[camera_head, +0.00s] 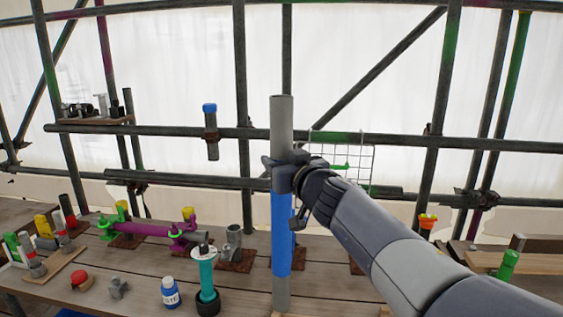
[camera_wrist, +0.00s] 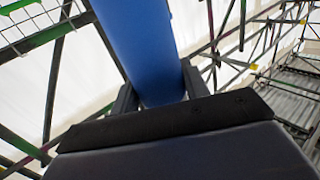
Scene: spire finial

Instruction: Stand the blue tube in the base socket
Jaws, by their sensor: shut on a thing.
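The blue tube (camera_head: 282,235) is grey at both ends with a long blue middle, and it stands upright in front of the wooden table in the head view. My gripper (camera_head: 284,175) is shut around it at the upper part of the blue band. In the wrist view the blue tube (camera_wrist: 143,50) runs between the two dark fingers. The tube's lower grey end (camera_head: 281,293) reaches the bottom of the head view near a small piece of pale wood. I cannot tell whether it touches anything there. I cannot make out the base socket for certain.
On the table (camera_head: 130,270) stand a teal tube on a black foot (camera_head: 207,275), a white-and-blue bottle (camera_head: 170,292), a purple pipe piece (camera_head: 145,229) and a grey fitting on a rusty plate (camera_head: 234,240). Scaffold poles (camera_head: 240,90) and a wire basket (camera_head: 342,160) are behind.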

